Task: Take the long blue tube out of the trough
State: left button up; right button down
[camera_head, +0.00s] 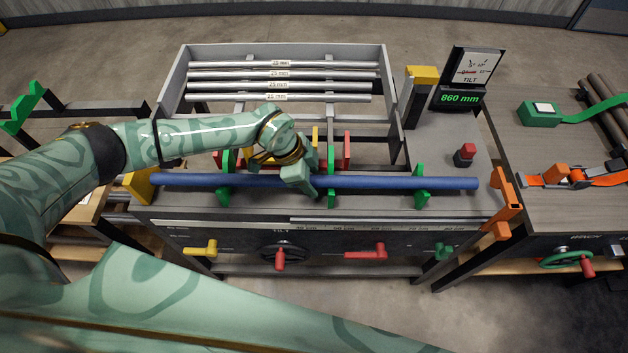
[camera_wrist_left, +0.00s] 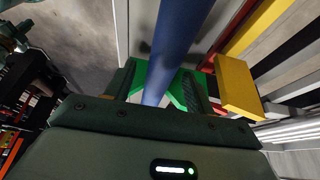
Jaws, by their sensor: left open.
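The long blue tube (camera_head: 390,183) lies level along the front of the bench in the head view, resting in green V-shaped supports (camera_head: 421,187) of the trough. My left gripper (camera_head: 308,191) is over the tube near its middle. In the left wrist view the tube (camera_wrist_left: 173,45) passes between the two fingers of my open left gripper (camera_wrist_left: 160,90), with a green support (camera_wrist_left: 183,90) just beyond. Whether the fingers touch the tube cannot be told. My left arm hides part of the area behind the tube. My right gripper is not in view.
A grey rack (camera_head: 388,75) with several labelled metal tubes stands behind. A yellow block (camera_head: 139,185) is at the tube's left end, and an orange bracket (camera_head: 507,200) is beyond its right end. A display (camera_head: 460,97) reads 860 mm. A red button (camera_head: 465,153) stands at right.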

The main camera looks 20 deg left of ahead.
pick_arm(q)
grip_shut()
jog(key=shift+r, duration=0.1)
